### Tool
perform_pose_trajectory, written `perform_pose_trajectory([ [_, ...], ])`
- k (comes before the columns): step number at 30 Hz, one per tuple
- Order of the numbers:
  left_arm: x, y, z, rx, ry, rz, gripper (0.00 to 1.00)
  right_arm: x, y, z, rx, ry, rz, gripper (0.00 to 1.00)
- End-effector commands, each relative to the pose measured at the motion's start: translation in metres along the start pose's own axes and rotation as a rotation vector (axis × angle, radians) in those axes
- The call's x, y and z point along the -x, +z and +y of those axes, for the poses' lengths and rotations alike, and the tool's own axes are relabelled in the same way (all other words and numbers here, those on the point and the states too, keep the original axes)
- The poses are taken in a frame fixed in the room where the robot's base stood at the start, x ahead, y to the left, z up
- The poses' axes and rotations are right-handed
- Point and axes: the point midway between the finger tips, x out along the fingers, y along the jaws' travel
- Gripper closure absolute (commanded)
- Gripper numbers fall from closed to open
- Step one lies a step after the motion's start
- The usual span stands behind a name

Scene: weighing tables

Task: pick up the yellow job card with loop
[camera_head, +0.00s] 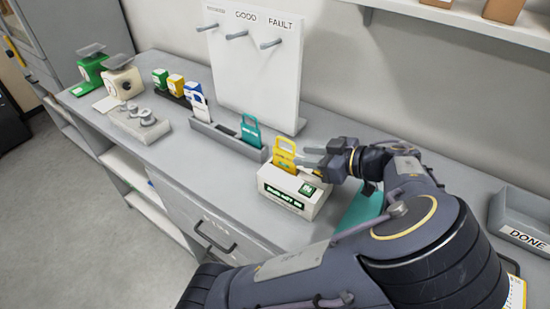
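The yellow job card with its loop (285,156) stands upright in the top of a white box-shaped device (284,202) with a lit green display. My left gripper (304,158) is just right of the card, its fingers pointing left towards it. The fingers look apart, with the tips close to the card's right edge. I cannot tell whether they touch it. My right gripper is not in view.
A grey rack (218,137) holds a white card (199,106) and a teal card (251,131). Behind stands a white pegboard (255,80) marked GOOD and FAULT. Scales (122,80), weights (146,118) and small coloured boxes (176,84) are left. A DONE tray (522,215) is right.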

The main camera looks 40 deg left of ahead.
Motion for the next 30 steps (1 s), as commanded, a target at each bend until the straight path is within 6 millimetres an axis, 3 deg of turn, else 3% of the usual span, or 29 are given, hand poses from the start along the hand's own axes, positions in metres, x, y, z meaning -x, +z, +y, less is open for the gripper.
perform_pose_trajectory([
  [15, -0.066, 0.000, -0.005, -0.002, -0.005, -0.001, 0.67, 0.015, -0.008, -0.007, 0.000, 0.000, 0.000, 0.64],
  [25, -0.074, 0.002, -0.004, -0.001, 0.000, -0.001, 0.67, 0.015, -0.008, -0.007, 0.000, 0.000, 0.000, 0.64],
  [30, -0.074, 0.002, -0.004, -0.001, 0.000, -0.001, 0.88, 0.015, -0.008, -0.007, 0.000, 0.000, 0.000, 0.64],
])
